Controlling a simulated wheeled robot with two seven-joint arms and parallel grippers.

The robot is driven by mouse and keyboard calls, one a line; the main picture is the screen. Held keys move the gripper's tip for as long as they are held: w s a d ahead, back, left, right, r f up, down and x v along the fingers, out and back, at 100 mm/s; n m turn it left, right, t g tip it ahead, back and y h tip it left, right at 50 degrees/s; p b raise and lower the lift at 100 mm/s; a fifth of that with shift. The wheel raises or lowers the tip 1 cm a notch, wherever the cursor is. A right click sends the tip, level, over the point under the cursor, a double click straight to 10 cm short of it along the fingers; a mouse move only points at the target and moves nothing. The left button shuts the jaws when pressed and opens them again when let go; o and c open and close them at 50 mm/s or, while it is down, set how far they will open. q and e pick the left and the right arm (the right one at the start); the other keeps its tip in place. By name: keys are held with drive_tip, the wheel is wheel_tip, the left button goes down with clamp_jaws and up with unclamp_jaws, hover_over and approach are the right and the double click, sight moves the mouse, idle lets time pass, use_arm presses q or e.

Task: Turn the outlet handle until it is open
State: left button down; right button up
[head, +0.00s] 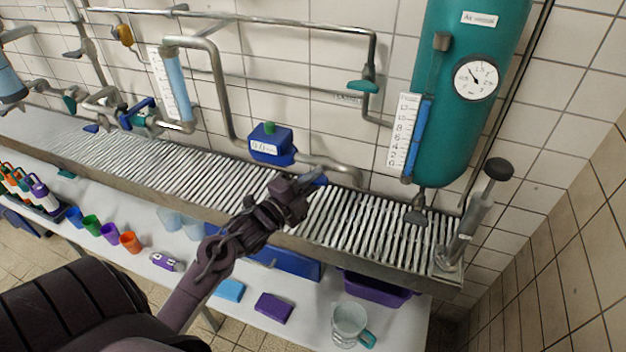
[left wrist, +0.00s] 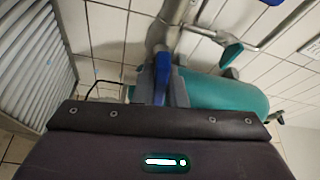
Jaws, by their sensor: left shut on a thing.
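A small blue handle (head: 318,181) shows at the tip of my left gripper (head: 306,186), by the short outlet pipe (head: 325,164) to the right of the blue pump (head: 271,144). In the left wrist view the blue handle (left wrist: 161,76) stands between the grey fingers of my left gripper (left wrist: 170,88), below a metal pipe (left wrist: 157,36). The gripper is shut on this handle. The fingers hide part of it, and its exact turn angle is hard to tell. My right gripper is in neither view.
A slatted metal grate (head: 215,175) runs under the pipes. A green tank (head: 460,110) with a gauge (head: 476,78) and a hand pump (head: 472,215) stand at the right. A table below holds a glass jug (head: 349,322), cups and a purple tray (head: 375,288).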

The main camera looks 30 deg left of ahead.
use_arm(q)
drive_tip(key=n+t, duration=0.1)
drive_tip(key=n, duration=0.2)
drive_tip(key=shift+f+y, duration=0.1)
drive_tip(key=shift+y, duration=0.2)
drive_tip(key=n+t+y, duration=0.1)
drive_tip(key=n, duration=0.2)
drive_tip(key=n+y, duration=0.1)
drive_tip(key=n, duration=0.2)
drive_tip(key=shift+t+b, duration=0.3)
drive_tip(key=shift+t, duration=0.1)
drive_tip(key=n+y, duration=0.1)
drive_tip(key=n, duration=0.2)
drive_tip(key=n+y, duration=0.2)
drive_tip(key=n, duration=0.1)
drive_tip(key=shift+t, duration=0.3)
drive_tip(key=shift+n+y+p, duration=0.55)
drive_tip(key=shift+n+y, duration=0.85)
drive_tip(key=shift+n, duration=1.6)
drive_tip(key=c, duration=1.5)
unclamp_jaws()
